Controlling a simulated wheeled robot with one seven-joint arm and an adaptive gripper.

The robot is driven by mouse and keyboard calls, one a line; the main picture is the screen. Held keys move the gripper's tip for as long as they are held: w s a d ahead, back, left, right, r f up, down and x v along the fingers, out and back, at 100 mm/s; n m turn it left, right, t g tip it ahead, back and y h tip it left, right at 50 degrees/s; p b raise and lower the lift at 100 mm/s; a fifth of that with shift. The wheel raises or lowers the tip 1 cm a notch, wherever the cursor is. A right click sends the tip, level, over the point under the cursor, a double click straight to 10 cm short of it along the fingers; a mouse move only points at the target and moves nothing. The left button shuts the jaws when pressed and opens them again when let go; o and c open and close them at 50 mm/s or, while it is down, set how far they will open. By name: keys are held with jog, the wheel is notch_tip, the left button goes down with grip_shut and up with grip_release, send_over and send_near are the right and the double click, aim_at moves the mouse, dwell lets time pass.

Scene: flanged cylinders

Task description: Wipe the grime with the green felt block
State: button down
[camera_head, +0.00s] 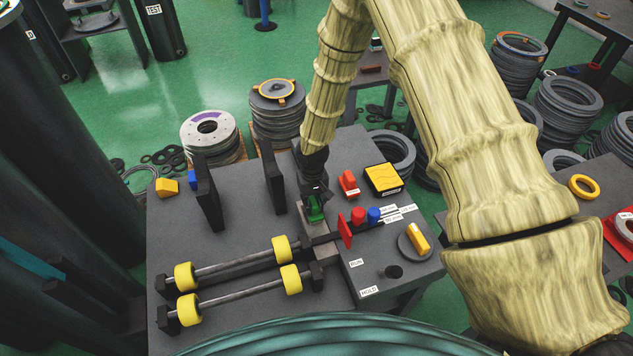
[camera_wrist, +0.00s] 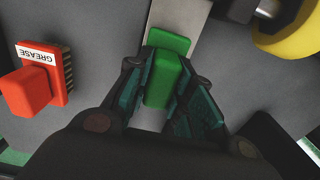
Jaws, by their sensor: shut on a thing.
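My gripper (camera_head: 315,203) is shut on the green felt block (camera_head: 317,214). In the wrist view the jaws (camera_wrist: 165,105) grip the green felt block (camera_wrist: 165,75) from both sides, and its far end sticks out past the fingertips. The block is over a light grey metal strip (camera_wrist: 182,16), which shows in the head view (camera_head: 312,228) near the roller stand. I cannot tell whether the block touches the strip. No grime can be made out; the block and gripper cover part of the strip.
An orange brush labelled GREASE (camera_wrist: 56,75) lies left of my gripper in the wrist view. Yellow rollers (camera_head: 282,249) on shafts stand in front, dark upright plates (camera_head: 208,193) to the left. A red plate (camera_head: 345,231) and a yellow-black box (camera_head: 383,178) are to the right.

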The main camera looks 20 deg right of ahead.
jog(key=shift+w+a, duration=0.1)
jog(key=shift+a, duration=1.15)
jog(key=shift+d+r+p, duration=0.1)
jog(key=shift+d+p, duration=0.25)
jog(key=shift+d, duration=0.15)
jog(key=shift+d+p, duration=0.3)
jog(key=shift+d, duration=1.15)
notch_tip(320, 180, up, 2)
jog(key=shift+d+r+p, duration=0.1)
jog(key=shift+r+p, duration=0.1)
jog(key=shift+p, duration=0.4)
jog(key=shift+r+p, duration=0.5)
jog(key=shift+r, duration=0.3)
notch_tip(320, 180, up, 4)
jog(key=p, duration=0.2)
jog(key=shift+p, duration=0.4)
